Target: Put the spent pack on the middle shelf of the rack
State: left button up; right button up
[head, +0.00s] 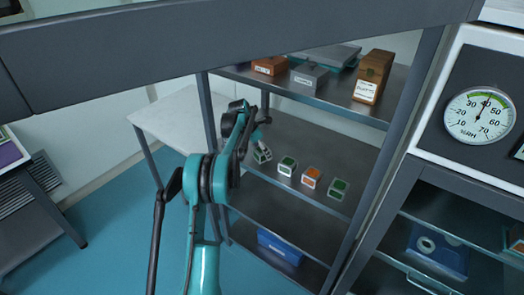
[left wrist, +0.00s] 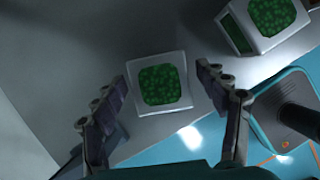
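A white pack with a green top (head: 262,154) is at the left end of the rack's middle shelf (head: 270,192). In the left wrist view this pack (left wrist: 160,84) lies between my left gripper's spread fingers, with gaps on both sides. My left gripper (head: 258,138) is open just above it; it shows large in the left wrist view (left wrist: 160,92). The pack appears to rest on the shelf near its front edge. No mark tells me which pack is the spent one. My right gripper is in neither view.
Along the middle shelf stand a green-topped pack (head: 287,166), an orange-topped pack (head: 312,177) and another green-topped pack (head: 338,189). The top shelf (head: 345,108) holds boxes. A blue bin (head: 280,247) sits on the bottom shelf. A rack post (head: 207,120) stands left of my gripper.

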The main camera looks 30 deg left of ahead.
pick_arm(q)
jog(key=p+v, duration=0.3)
jog(key=v, duration=0.9)
jog(key=shift+r, duration=0.15)
